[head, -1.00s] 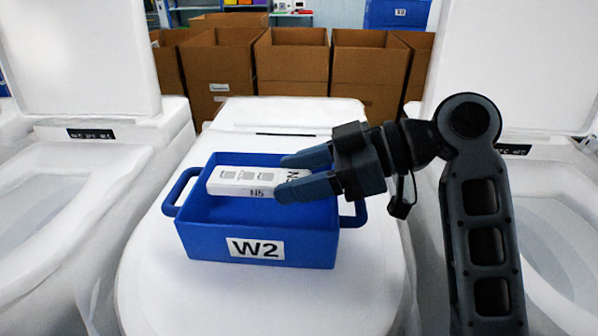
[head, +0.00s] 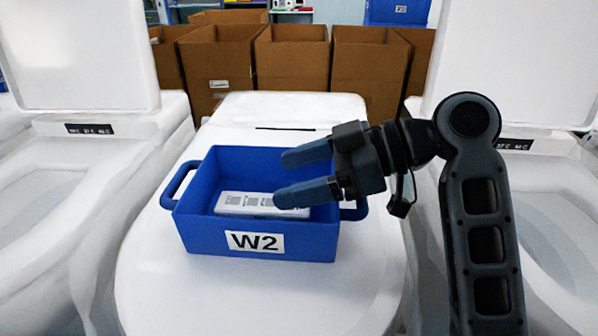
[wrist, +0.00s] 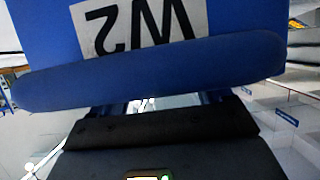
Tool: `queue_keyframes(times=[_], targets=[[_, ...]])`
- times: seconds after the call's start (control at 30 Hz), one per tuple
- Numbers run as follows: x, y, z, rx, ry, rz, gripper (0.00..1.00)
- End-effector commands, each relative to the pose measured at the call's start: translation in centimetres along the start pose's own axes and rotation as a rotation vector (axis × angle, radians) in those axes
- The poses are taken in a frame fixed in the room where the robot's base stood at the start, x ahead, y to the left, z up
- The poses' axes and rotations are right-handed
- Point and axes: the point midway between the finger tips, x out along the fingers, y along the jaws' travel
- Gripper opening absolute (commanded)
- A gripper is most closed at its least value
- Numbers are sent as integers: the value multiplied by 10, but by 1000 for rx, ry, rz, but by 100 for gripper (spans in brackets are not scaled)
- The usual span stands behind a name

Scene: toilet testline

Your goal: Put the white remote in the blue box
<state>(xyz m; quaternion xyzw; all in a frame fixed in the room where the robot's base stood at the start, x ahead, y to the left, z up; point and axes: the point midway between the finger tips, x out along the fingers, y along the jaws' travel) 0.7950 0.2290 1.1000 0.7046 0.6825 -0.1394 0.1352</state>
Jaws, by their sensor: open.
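The blue box (head: 200,232), labelled W2, stands on the closed white toilet lid in the middle of the head view. The remote cannot be made out there.
White toilets with raised lids stand at the left (head: 85,180) and right (head: 530,200). Several open cardboard boxes (head: 290,70) line the back. The white lid around the blue box (head: 260,300) is clear.

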Motion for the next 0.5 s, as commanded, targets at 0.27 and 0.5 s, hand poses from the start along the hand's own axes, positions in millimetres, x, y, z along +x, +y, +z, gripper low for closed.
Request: queue_keyframes(times=[0.27, 0.5], targets=[[-17, 2, -10, -2, 2, 5, 78], [-70, 2, -9, -1, 1, 6, 78]])
